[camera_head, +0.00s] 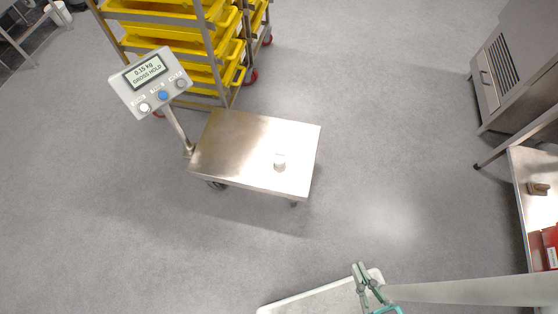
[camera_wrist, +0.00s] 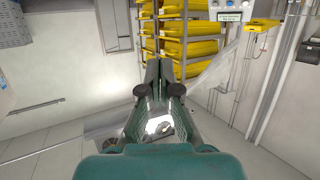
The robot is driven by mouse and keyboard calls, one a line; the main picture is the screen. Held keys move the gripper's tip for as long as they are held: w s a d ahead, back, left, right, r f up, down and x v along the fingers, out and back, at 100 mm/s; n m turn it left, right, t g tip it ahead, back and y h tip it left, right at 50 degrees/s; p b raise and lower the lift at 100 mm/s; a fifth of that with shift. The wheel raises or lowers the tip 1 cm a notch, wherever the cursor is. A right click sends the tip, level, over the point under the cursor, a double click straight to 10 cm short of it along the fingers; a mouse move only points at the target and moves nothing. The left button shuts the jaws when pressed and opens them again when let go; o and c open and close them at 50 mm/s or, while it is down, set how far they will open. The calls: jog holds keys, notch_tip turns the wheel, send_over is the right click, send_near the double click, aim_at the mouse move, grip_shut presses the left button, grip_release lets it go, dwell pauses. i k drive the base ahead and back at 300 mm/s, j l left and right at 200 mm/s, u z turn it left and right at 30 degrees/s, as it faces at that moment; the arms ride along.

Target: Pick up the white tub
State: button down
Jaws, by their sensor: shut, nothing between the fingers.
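A small white tub (camera_head: 280,161) stands on the steel platform of a floor scale (camera_head: 245,135) in the head view. It sits right of the platform's middle, towards its front edge. My gripper (camera_head: 360,267) is at the bottom of the head view, well apart from the tub. In the wrist view the fingertips of my gripper (camera_wrist: 158,65) are together with nothing held. I cannot make out the tub in the wrist view; a bright patch shows between the fingers, too unclear to name.
The scale's display (camera_head: 148,75) on a post reads 0.15 kg, gross hold. A rack of yellow trays (camera_head: 205,45) stands behind it. A steel cabinet (camera_head: 505,80) and a bench (camera_head: 535,200) with red boxes are at right. The grey floor around the scale is clear.

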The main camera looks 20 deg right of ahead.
aim_at(280, 158)
jog(key=i+l, duration=0.15)
jog(key=i, duration=0.45)
jog(key=i+l+u, duration=0.15)
jog(key=i, duration=0.45)
